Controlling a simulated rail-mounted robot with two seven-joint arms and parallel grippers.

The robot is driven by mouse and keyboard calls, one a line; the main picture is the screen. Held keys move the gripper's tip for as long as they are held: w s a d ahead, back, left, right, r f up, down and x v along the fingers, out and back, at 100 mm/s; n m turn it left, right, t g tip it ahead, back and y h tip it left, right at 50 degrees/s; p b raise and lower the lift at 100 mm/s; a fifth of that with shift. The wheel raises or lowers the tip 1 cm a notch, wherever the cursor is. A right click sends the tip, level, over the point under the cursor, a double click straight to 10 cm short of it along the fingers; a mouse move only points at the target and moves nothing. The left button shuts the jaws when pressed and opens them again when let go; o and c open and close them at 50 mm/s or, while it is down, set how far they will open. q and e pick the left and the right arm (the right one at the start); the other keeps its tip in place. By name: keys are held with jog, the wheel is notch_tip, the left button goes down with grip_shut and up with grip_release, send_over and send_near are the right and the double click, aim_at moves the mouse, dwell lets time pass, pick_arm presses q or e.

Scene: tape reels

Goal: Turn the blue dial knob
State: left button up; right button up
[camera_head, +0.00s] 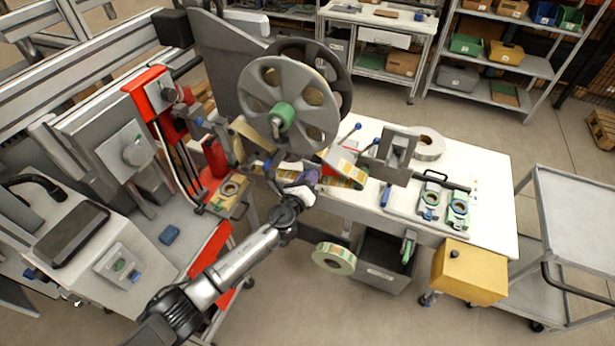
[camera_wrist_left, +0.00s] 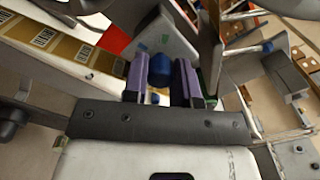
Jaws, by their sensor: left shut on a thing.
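The blue dial knob (camera_wrist_left: 161,70) shows in the left wrist view as a short dark blue cylinder. It sits between the two purple fingers of my left gripper (camera_wrist_left: 161,85), which is shut on it. In the head view my left gripper (camera_head: 292,173) is at the middle of the tape machine, below the big grey reel (camera_head: 310,112) with the green hub. The knob cannot be picked out there, with the gripper around it. My right gripper is not in view.
A tape strip with printed labels (camera_wrist_left: 60,45) runs close to the left of the gripper. Blue-tipped levers (camera_head: 357,127) stand to the right. A white table (camera_head: 480,160) carries a tape roll (camera_head: 428,145). A yellow box (camera_head: 470,275) and a grey cart (camera_head: 575,215) are at the right.

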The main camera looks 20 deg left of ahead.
pick_arm(q)
jog(key=shift+m, duration=0.3)
jog(key=o, duration=0.9)
jog(key=s, duration=0.4)
jog(key=s+p, duration=0.1)
jog(key=s, duration=0.8)
jog(key=shift+s+a+p, duration=0.35)
jog(key=shift+s+p, duration=0.05)
